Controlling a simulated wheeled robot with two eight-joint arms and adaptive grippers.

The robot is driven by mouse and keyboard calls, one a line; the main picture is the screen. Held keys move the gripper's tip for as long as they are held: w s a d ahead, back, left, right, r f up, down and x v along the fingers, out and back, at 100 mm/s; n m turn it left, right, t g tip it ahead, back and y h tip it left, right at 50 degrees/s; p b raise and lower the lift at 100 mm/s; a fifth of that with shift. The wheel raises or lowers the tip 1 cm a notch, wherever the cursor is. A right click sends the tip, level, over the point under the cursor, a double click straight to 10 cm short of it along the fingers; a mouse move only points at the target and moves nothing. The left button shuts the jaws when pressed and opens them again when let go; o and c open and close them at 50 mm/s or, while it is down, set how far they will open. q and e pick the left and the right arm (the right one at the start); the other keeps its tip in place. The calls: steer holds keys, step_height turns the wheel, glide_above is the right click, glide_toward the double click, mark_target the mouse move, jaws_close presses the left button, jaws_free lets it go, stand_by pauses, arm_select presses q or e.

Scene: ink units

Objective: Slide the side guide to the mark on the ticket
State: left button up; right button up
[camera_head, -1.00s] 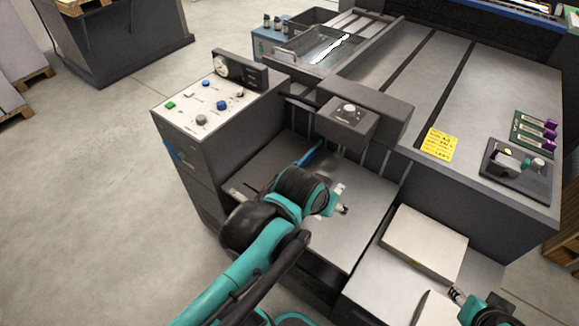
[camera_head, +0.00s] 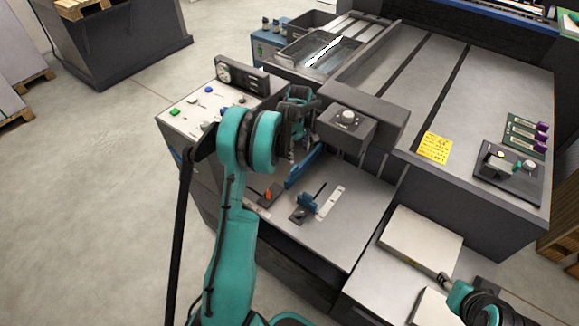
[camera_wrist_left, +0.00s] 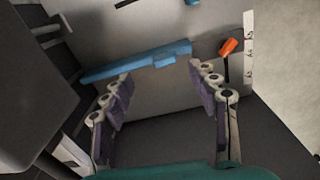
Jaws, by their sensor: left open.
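A long blue guide bar (camera_head: 303,167) stands on the grey feed board (camera_head: 345,225). A small blue block (camera_head: 307,202) sits by a slot beside a pale scale strip (camera_head: 330,201). An orange lever (camera_head: 268,195) is left of them; it also shows in the left wrist view (camera_wrist_left: 228,46). My left gripper (camera_head: 301,150) is over the rear of the board, open and empty. In the left wrist view, the blue bar (camera_wrist_left: 130,66) lies across beyond its spread fingers (camera_wrist_left: 160,80). A yellow ticket (camera_head: 434,147) lies on the machine top, its writing unreadable. My right gripper (camera_head: 446,281) is at lower right.
A grey housing with a dial (camera_head: 347,118) overhangs the board close to my left gripper's right. A button panel (camera_head: 205,108) stands at left. A pale stack (camera_head: 420,245) lies at right, near my right gripper.

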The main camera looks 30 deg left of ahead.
mark_target(294, 167)
arm_select(q)
steer(key=a+f, duration=0.1)
steer(key=a+f+n, duration=0.1)
steer(key=f, duration=0.1)
steer(key=shift+w+f, duration=0.1)
steer(key=shift+f, duration=0.1)
step_height(294, 167, down, 8)
steer(key=b, duration=0.2)
steer(key=shift+r+b, duration=0.2)
steer(key=shift+b, duration=0.2)
